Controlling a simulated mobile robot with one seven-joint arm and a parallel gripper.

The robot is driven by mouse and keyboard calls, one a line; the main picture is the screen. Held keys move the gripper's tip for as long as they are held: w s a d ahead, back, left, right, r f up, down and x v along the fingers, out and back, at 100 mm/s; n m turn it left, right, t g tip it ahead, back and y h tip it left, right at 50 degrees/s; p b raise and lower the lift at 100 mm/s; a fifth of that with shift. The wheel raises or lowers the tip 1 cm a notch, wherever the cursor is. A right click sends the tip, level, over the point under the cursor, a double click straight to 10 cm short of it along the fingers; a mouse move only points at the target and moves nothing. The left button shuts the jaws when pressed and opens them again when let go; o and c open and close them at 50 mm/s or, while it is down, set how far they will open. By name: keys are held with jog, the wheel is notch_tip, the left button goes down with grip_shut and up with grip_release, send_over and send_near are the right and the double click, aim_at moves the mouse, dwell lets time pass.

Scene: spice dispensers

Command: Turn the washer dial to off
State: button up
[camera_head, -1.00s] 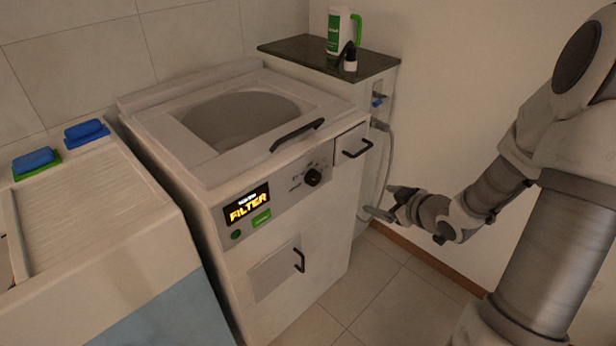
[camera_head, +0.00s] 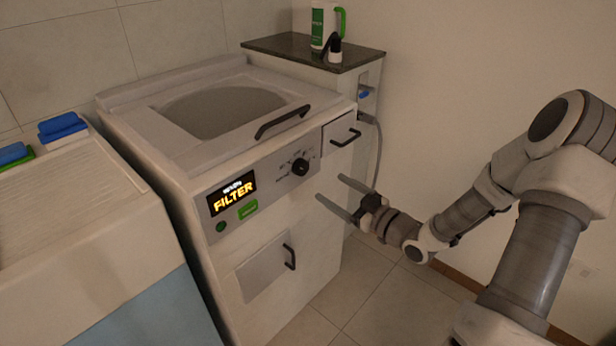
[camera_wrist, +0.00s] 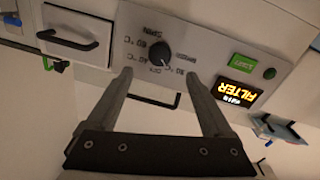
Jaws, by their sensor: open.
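The washer dial (camera_head: 300,167) is a round black knob on the grey control panel (camera_head: 277,176) at the washer's front. In the wrist view, the dial (camera_wrist: 159,54) sits at upper middle with printed markings around it, upside down. My gripper (camera_head: 328,188) is open and empty, in front of the panel and a little right of and below the dial. In the wrist view, the two fingers of my gripper (camera_wrist: 160,76) point toward the panel, one on each side of the dial. They look apart from the dial. The washer (camera_head: 180,172) has a lit FILTER display (camera_head: 233,194).
A drawer handle (camera_head: 346,138) is right of the dial, and a lid handle (camera_head: 282,122) is above it. A lower door handle (camera_head: 290,257) is below. A dark-topped cabinet (camera_head: 290,46) with bottles stands behind right. The floor at right is clear.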

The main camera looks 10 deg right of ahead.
aim_at(303, 171)
jog(key=b+x, duration=0.1)
jog(key=x, duration=0.8)
jog(key=shift+w+a+b, duration=0.15)
jog(key=shift+w+b, duration=0.2)
jog(key=shift+b, duration=0.05)
jog(key=shift+c, duration=0.3)
grip_shut()
jog(key=shift+r, duration=0.1)
jog(key=m+p, duration=0.4)
jog(key=shift+s+r+m, duration=0.1)
jog(key=shift+r+m, duration=0.05)
jog(key=shift+m, duration=0.15)
jog(key=shift+a+m+g+p, duration=0.1)
jog(key=shift+m+g+p, duration=0.2)
jog(key=shift+m+p, duration=1.9)
jog(key=shift+m, duration=0.4)
